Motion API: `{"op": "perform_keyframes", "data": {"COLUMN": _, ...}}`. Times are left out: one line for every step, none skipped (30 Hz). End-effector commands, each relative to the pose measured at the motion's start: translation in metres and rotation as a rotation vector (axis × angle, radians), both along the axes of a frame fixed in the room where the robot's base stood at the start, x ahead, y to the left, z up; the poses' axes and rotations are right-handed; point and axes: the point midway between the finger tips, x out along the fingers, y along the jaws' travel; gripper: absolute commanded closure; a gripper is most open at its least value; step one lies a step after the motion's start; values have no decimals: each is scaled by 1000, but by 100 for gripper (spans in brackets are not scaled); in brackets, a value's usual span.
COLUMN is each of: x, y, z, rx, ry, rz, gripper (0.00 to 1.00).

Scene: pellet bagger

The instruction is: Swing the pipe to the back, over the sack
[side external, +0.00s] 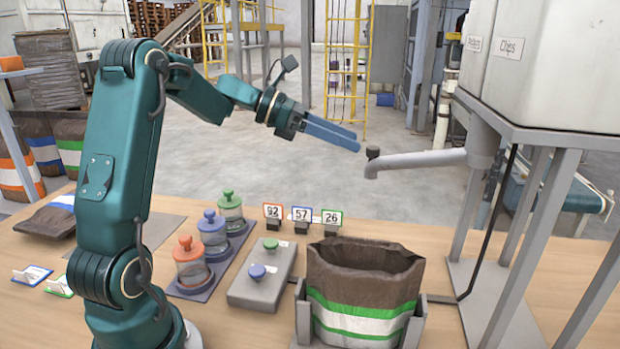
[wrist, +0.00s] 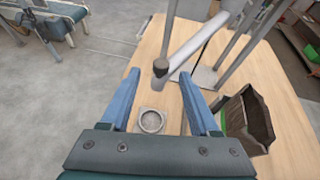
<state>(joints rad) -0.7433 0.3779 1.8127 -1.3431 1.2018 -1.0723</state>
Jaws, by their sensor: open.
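The grey pipe (side external: 420,160) reaches out level from the hopper's post, with a dark knob (side external: 372,152) on top of its free end. In the wrist view the pipe (wrist: 190,46) runs to the upper right from its knob (wrist: 160,67). My gripper (side external: 357,147) is open, its blue fingertips just short of the knob. In the wrist view the knob appears between the tips of my gripper (wrist: 158,74); I see no contact. The open brown sack (side external: 362,275), banded green and white, stands upright in a grey holder. It shows at right in the wrist view (wrist: 250,115), away from the pipe's end.
The white hopper (side external: 535,60) stands on grey legs at right. A round dish (wrist: 151,121) sits on the table below my fingers. A grey two-button box (side external: 262,275), lidded jars (side external: 212,236) and number cards (side external: 301,217) stand left of the sack.

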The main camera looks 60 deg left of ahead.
Motion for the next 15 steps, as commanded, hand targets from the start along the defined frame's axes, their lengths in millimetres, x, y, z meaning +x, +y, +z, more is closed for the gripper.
{"op": "perform_keyframes", "data": {"x": 5, "y": -6, "z": -3, "rx": -1, "ry": 2, "rz": -5, "gripper": 38}}
{"op": "perform_keyframes", "data": {"x": 8, "y": -9, "z": -5, "rx": 0, "ry": 2, "rz": -7, "gripper": 38}}
{"op": "perform_keyframes", "data": {"x": 12, "y": -12, "z": -7, "rx": 1, "ry": 2, "rz": -6, "gripper": 38}}
{"op": "perform_keyframes", "data": {"x": 15, "y": -14, "z": -8, "rx": 0, "ry": 2, "rz": -6, "gripper": 38}}
{"op": "perform_keyframes", "data": {"x": 18, "y": -15, "z": -10, "rx": 0, "ry": 2, "rz": -6, "gripper": 38}}
{"op": "perform_keyframes", "data": {"x": 21, "y": -18, "z": -11, "rx": 2, "ry": 2, "rz": -5, "gripper": 38}}
{"op": "perform_keyframes", "data": {"x": 23, "y": -19, "z": -12, "rx": 1, "ry": 1, "rz": -5, "gripper": 38}}
{"op": "perform_keyframes", "data": {"x": 24, "y": -20, "z": -13, "rx": 1, "ry": 0, "rz": -4, "gripper": 38}}
{"op": "perform_keyframes", "data": {"x": 26, "y": -22, "z": -14, "rx": 1, "ry": 1, "rz": -5, "gripper": 38}}
{"op": "perform_keyframes", "data": {"x": 27, "y": -22, "z": -15, "rx": 2, "ry": 2, "rz": -4, "gripper": 38}}
{"op": "perform_keyframes", "data": {"x": 28, "y": -23, "z": -15, "rx": 3, "ry": 1, "rz": -4, "gripper": 38}}
{"op": "perform_keyframes", "data": {"x": 28, "y": -23, "z": -15, "rx": 3, "ry": 1, "rz": -3, "gripper": 38}}
{"op": "perform_keyframes", "data": {"x": 29, "y": -23, "z": -15, "rx": 3, "ry": 1, "rz": -3, "gripper": 38}}
{"op": "perform_keyframes", "data": {"x": 29, "y": -23, "z": -15, "rx": 4, "ry": 1, "rz": -2, "gripper": 38}}
{"op": "perform_keyframes", "data": {"x": 29, "y": -23, "z": -15, "rx": 4, "ry": 1, "rz": -2, "gripper": 38}}
